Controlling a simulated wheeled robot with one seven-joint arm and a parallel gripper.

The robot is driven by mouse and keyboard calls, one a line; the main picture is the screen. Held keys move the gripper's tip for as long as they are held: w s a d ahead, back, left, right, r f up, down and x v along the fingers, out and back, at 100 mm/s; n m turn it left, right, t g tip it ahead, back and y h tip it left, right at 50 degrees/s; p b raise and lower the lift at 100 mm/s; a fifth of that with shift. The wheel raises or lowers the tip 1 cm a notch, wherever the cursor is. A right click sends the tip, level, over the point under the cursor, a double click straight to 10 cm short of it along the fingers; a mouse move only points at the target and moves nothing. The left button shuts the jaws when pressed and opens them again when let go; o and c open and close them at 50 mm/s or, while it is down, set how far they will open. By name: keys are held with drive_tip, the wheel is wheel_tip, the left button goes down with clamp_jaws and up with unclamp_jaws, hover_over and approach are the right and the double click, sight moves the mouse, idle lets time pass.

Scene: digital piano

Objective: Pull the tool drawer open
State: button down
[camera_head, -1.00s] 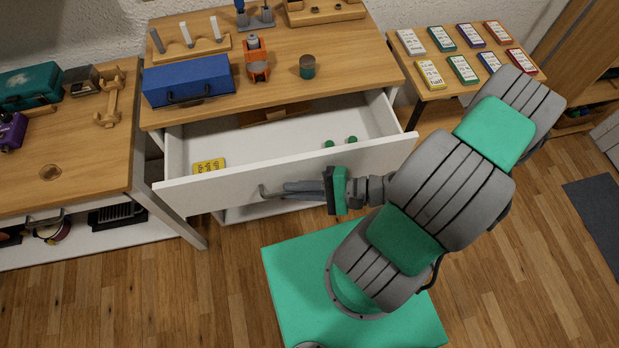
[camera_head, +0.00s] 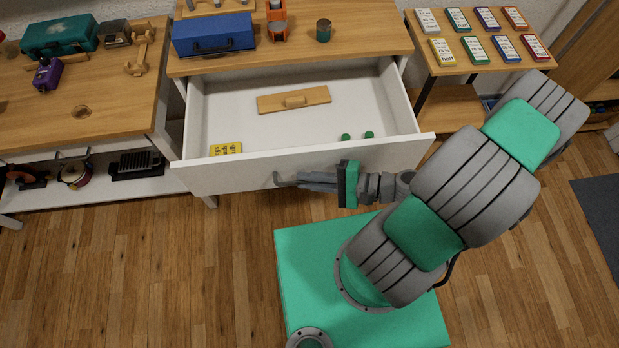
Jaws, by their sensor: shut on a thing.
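The tool drawer (camera_head: 300,168) is a white drawer under the middle wooden workbench. It stands well open, and its inside shows. The fingers hide most of the handle.
A blue toolbox (camera_head: 214,36), an orange tool (camera_head: 277,20) and a dark green cup (camera_head: 323,31) stand on the bench top (camera_head: 370,40). A side table with several cards (camera_head: 442,52) is at right. Wooden floor (camera_head: 150,270) is clear at lower left.

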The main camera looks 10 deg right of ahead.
drive_tip(key=c, duration=1.8)
unclamp_jaws()
drive_tip(key=shift+o, duration=0.2)
drive_tip(key=v, duration=0.8)
